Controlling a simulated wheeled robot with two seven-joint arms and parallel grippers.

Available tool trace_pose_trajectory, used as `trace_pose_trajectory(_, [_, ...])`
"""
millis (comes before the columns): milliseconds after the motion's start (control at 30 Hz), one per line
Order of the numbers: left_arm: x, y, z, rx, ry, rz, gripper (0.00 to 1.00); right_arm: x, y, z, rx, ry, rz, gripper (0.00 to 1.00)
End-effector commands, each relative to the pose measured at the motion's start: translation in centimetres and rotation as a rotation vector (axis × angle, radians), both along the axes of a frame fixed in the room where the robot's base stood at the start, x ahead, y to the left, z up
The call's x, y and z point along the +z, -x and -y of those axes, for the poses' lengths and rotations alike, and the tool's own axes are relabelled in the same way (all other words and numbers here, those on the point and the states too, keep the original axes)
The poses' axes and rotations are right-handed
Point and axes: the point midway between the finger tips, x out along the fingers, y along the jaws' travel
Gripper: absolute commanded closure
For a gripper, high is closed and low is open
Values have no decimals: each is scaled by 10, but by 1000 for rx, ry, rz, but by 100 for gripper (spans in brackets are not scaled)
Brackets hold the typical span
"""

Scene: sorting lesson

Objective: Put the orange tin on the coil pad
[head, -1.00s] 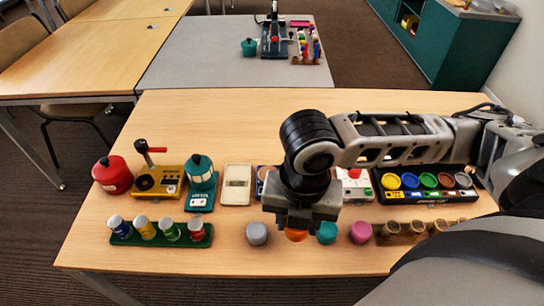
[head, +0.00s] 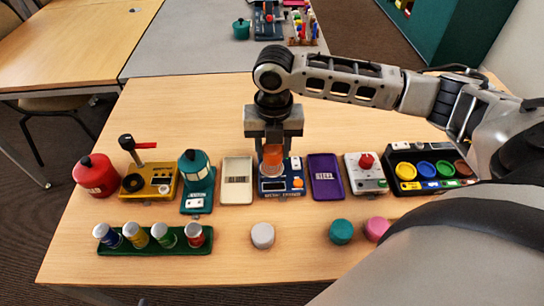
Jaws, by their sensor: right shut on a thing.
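The orange tin (head: 272,160) is between the fingers of my right gripper (head: 272,148), which is shut on it. The tin is upright and hides the upper left part of a blue device (head: 268,187) with a small display and an orange knob. I cannot tell whether the tin touches the device or is just above it. No coil pad can be picked out for certain; one may be on the blue device behind the tin. My left gripper is not in view.
A beige pad (head: 237,193) and a purple pad (head: 325,190) flank the blue device. Grey (head: 262,236), teal (head: 341,232) and pink (head: 376,229) tins stand in front. A green rack (head: 160,249) holds several small jars. The table behind the device row is mostly clear.

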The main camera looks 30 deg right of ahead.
Motion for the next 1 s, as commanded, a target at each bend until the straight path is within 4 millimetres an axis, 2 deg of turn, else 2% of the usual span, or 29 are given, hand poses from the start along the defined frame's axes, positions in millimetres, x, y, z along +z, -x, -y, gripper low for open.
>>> trace_pose_trajectory(267, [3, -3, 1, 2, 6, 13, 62, -19, -13, 6, -1, 0, -1, 83])
trace_pose_trajectory(467, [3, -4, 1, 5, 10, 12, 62, -46, -12, 6, 1, 2, -2, 83])
trace_pose_trajectory(833, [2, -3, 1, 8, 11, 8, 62, -50, -12, 6, 1, 0, 0, 83])
trace_pose_trajectory(867, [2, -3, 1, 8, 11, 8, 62, -51, -12, 6, 1, 0, 0, 56])
trace_pose_trajectory(900, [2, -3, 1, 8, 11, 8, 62, -51, -12, 6, 1, 0, 0, 45])
trace_pose_trajectory(933, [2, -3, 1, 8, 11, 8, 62, -51, -12, 6, 1, 0, 0, 37])
trace_pose_trajectory(1000, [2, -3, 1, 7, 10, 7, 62, -51, -12, 6, 1, 0, 0, 37])
